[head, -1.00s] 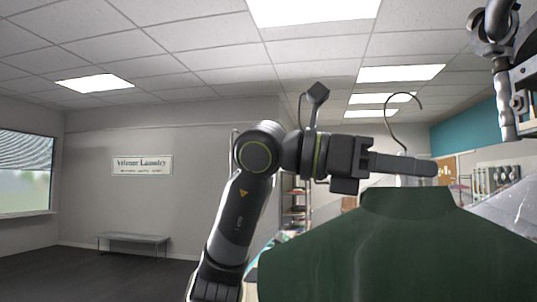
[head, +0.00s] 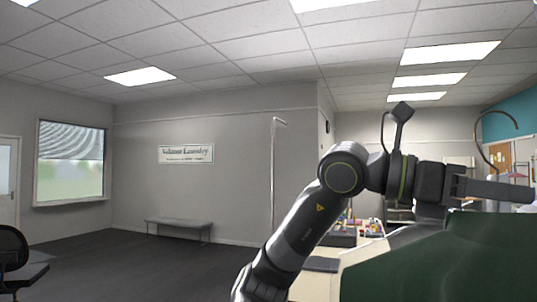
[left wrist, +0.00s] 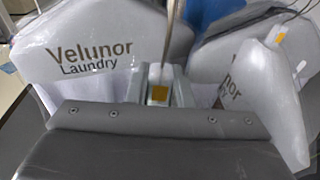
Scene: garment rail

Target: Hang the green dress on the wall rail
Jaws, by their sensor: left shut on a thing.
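The green dress (head: 440,262) hangs at the lower right of the head view, cut off by the frame edges. Its hanger's thin hook (head: 486,150) rises above it, curving at the top. My left gripper (head: 505,192) is shut on the hanger just above the dress's collar. In the left wrist view, the hanger's metal stem (left wrist: 172,42) runs up from between the fingers (left wrist: 158,92). The dress cannot be made out there. A thin upright metal bar with a bent top (head: 274,175) stands near the wall; I cannot tell whether it is the wall rail. My right gripper is out of view.
White bagged garments (left wrist: 95,58) printed "Velunor Laundry" are close around my left gripper in the wrist view. A table with small coloured items (head: 362,236) is behind my arm. A bench (head: 180,226) stands by the wall; the dark floor at left is mostly clear.

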